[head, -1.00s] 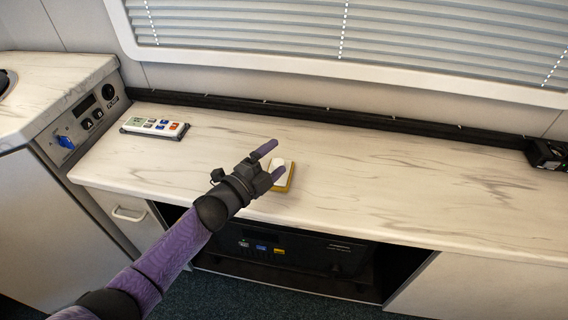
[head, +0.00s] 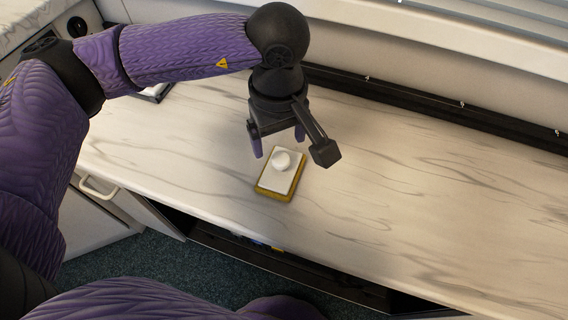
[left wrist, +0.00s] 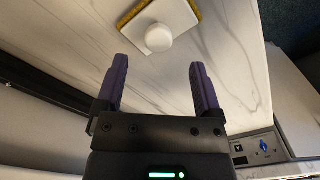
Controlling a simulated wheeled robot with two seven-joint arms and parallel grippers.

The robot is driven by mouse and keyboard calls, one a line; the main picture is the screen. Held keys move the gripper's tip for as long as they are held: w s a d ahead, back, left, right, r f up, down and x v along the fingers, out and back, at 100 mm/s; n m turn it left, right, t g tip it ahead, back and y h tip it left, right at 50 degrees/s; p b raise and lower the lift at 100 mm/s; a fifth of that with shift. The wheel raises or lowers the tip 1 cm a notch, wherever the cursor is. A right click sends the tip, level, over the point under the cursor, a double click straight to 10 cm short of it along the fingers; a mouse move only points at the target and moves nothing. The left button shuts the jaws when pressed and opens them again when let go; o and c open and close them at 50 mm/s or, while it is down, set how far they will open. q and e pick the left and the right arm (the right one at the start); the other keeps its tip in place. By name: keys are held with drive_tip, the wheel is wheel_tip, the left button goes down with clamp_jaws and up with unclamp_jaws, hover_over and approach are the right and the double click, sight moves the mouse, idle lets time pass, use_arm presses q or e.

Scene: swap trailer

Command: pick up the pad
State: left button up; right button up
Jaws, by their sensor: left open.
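The pad (head: 279,183) is a white block with a yellow-brown underside and a round white knob on top. It lies flat on the marbled counter (head: 400,215), near its front edge. My left gripper (head: 278,147) is open and empty above the counter, just behind the pad, its purple fingers pointing down. In the left wrist view the pad (left wrist: 176,14) shows at the top, beyond the two spread fingertips (left wrist: 157,75), with its knob towards me. No finger touches it. My right gripper is not in view.
A dark rail (head: 430,103) runs along the back of the counter below the window blinds. A remote-like device (head: 153,93) lies at the left, mostly hidden by my arm. The counter right of the pad is clear. A control panel (left wrist: 256,148) shows in the left wrist view.

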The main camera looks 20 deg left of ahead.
sight(281, 158)
use_arm(q)
wheel_tip(281, 158, down, 5)
drive_tip(key=shift+f+b, duration=0.2)
drive_tip(key=shift+b, duration=1)
drive_tip(key=shift+f, duration=0.4)
drive_tip(key=shift+r, duration=0.2)
drive_tip(key=c, duration=0.7)
clamp_jaws()
